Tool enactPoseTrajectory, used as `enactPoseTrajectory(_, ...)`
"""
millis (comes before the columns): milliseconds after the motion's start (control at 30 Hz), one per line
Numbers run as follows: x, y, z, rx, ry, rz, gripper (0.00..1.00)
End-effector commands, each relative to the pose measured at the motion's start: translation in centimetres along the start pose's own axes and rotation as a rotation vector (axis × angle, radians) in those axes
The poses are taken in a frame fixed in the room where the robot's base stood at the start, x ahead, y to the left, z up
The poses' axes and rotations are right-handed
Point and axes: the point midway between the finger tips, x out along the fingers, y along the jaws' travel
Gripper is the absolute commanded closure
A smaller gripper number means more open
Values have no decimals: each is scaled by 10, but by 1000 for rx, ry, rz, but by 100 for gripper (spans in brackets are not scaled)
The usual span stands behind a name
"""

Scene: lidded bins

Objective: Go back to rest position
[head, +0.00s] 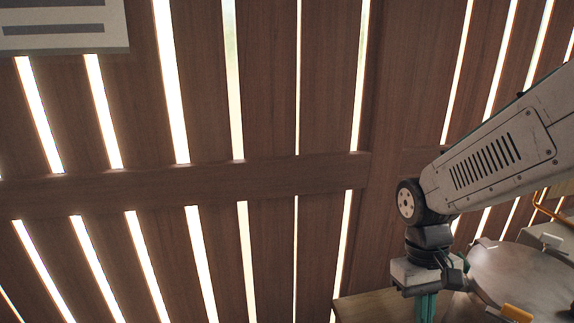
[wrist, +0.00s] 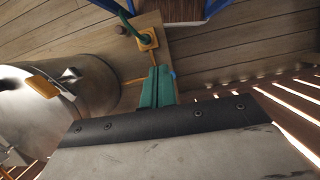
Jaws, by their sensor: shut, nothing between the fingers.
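My gripper (head: 427,309) is at the lower right of the head view, pointing down, with its green fingers partly cut off by the bottom edge. In the wrist view my gripper (wrist: 157,72) shows its two green fingers side by side, closed together with nothing between them. A round metal bin lid (head: 520,283) lies just to the right of my gripper in the head view. In the wrist view the metal bin (wrist: 85,100) is at the left, apart from the fingers.
A wooden slatted wall (head: 270,185) fills most of the head view, with light through its gaps. A wooden surface (head: 362,305) lies beneath my gripper. Orange handles (wrist: 42,86) stick out at the bin. A yellow fitting with a green bar (wrist: 146,38) lies beyond the fingertips.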

Motion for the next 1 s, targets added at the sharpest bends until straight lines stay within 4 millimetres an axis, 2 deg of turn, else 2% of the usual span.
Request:
enactPoseTrajectory(33,-11,2,12,15,25,-4,100)
enactPoseTrajectory(200,-36,4,48,59,91,-19,100)
enactPoseTrajectory(500,-68,8,106,124,256,-36,100)
enactPoseTrajectory(733,-85,10,128,153,387,-33,100)
enactPoseTrajectory(1000,-91,11,132,167,425,-32,100)
